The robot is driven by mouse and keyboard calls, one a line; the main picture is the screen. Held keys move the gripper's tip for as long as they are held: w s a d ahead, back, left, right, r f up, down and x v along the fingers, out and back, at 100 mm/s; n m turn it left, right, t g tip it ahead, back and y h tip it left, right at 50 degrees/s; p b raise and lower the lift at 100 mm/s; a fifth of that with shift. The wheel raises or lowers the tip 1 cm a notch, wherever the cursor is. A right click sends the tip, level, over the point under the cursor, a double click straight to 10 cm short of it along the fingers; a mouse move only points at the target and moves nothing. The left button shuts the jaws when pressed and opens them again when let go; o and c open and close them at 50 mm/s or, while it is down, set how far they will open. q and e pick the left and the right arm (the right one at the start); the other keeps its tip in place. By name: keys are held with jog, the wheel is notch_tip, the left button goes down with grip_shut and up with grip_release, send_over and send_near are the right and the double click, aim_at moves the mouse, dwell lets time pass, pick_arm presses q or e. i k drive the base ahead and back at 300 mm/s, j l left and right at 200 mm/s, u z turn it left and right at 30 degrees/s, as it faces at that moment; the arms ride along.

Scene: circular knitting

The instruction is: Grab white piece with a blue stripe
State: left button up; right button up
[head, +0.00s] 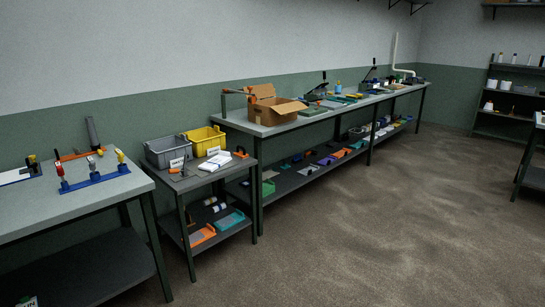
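Neither of my grippers shows in the head view. I cannot clearly make out a white piece with a blue stripe. A flat white item (215,163), perhaps papers, lies on the small middle table (190,182). Small white cylindrical items (219,207) lie on that table's lower shelf, too small to tell any stripe. Other small white things stand far off on the right shelving, also too small to read.
A grey bin (167,151) and a yellow bin (206,140) stand on the small table. A left workbench (90,196) holds a blue fixture (95,180). A long bench bears an open cardboard box (275,112). Dark shelving (507,97) stands far right. The floor (350,230) is clear.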

aim_at(223, 157)
jog(key=i+z, duration=0.25)
jog(key=i, duration=0.95)
jog(key=i+j+z, duration=0.1)
jog(key=i+z, duration=0.15)
jog(key=i, duration=0.95)
